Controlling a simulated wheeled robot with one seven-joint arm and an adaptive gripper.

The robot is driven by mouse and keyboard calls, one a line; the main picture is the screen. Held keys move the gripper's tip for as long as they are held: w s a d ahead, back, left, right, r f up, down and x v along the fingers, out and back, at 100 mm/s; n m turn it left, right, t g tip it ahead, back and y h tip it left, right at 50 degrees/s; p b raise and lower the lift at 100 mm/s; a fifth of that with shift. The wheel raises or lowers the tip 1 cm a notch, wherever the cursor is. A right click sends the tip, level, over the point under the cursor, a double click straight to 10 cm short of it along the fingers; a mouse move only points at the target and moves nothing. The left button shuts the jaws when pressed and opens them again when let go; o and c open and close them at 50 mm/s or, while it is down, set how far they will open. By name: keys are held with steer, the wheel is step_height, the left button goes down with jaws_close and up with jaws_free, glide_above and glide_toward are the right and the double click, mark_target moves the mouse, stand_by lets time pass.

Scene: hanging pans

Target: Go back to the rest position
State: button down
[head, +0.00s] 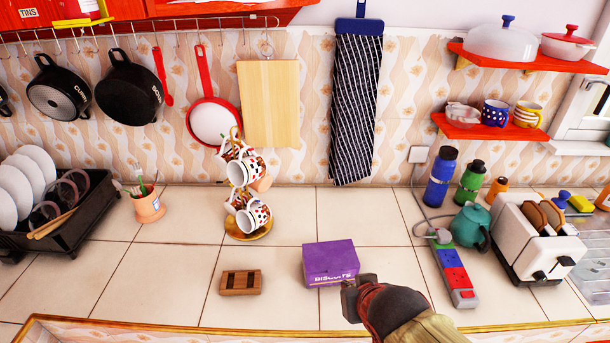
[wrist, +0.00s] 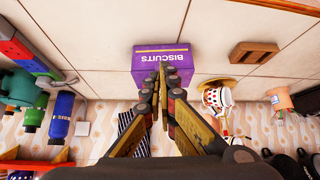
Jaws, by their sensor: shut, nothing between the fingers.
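My gripper (head: 352,298) is in the lower middle of the head view, just in front of and to the right of a purple biscuits box (head: 330,262). In the wrist view my gripper (wrist: 161,68) is shut and empty, its fingertips together. The fingers overlap the biscuits box (wrist: 147,60) in that picture and hide part of it. I cannot tell whether they touch it. The box rests upright on the tiled counter (head: 170,290).
A power strip (head: 455,275), a teal teapot (head: 470,225) and a toaster (head: 538,240) stand to the right. Pans (head: 128,88) hang at the back left. The front-left counter is clear.

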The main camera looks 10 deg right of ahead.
steer(key=s+d+r+g, duration=0.1)
steer(key=s+r+g, duration=0.1)
steer(key=s+r, duration=0.5)
steer(key=shift+s+r+n, duration=0.3)
steer(key=shift+s+r, duration=0.1)
steer(key=shift+s, duration=0.3)
